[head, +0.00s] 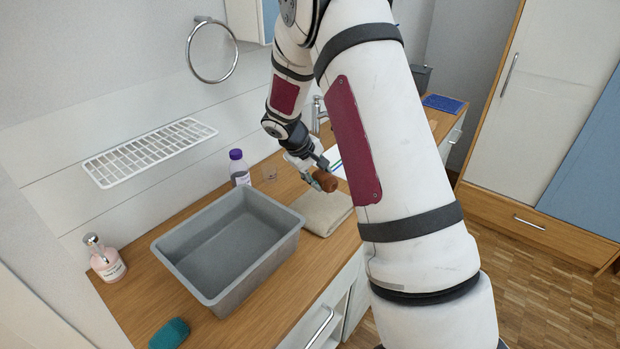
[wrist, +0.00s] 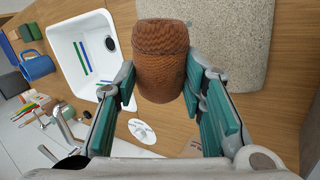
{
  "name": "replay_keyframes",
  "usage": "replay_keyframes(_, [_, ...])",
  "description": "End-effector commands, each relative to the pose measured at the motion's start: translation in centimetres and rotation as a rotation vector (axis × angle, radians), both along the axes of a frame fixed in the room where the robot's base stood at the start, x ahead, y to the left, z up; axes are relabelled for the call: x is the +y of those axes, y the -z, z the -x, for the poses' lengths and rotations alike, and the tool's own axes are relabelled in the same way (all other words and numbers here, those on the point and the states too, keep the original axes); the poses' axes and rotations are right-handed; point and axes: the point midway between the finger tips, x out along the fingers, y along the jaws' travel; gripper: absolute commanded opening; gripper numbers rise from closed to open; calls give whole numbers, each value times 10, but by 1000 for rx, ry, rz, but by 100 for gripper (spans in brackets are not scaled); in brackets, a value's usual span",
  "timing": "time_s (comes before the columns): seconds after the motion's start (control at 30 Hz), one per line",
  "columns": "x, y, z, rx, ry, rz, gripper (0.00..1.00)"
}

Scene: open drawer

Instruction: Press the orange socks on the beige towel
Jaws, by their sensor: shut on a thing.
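The orange socks are a rounded brown-orange bundle (head: 327,182); they also show large in the wrist view (wrist: 161,62). My gripper (head: 318,174) is shut on the socks, with one teal-padded finger on each side in the wrist view (wrist: 160,82). The beige towel (head: 322,213) lies folded flat on the wooden counter, below the socks in the head view. In the wrist view the towel (wrist: 238,45) is up and right of the socks, partly hidden by them. The socks appear held above the counter; whether they touch the towel cannot be told.
A grey tub (head: 283,247) stands left of the towel. A purple-capped bottle (head: 239,170) and small clear cup (head: 270,175) stand behind. A pink soap bottle (head: 106,262) is far left. A white basin (wrist: 66,28) holds blue and green sticks; a tap (wrist: 66,127) is beside it.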

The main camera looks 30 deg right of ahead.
Motion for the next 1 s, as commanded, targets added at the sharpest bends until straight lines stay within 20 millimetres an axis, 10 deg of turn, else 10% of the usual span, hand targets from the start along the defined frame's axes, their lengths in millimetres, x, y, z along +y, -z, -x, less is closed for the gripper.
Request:
replay_keyframes(0.5, [1,47,0,3,0,-2,10])
replay_keyframes(0.97, [1,52,0,1,0,-1,10])
replay_keyframes(1.0, [1,52,0,1,0,-1,28])
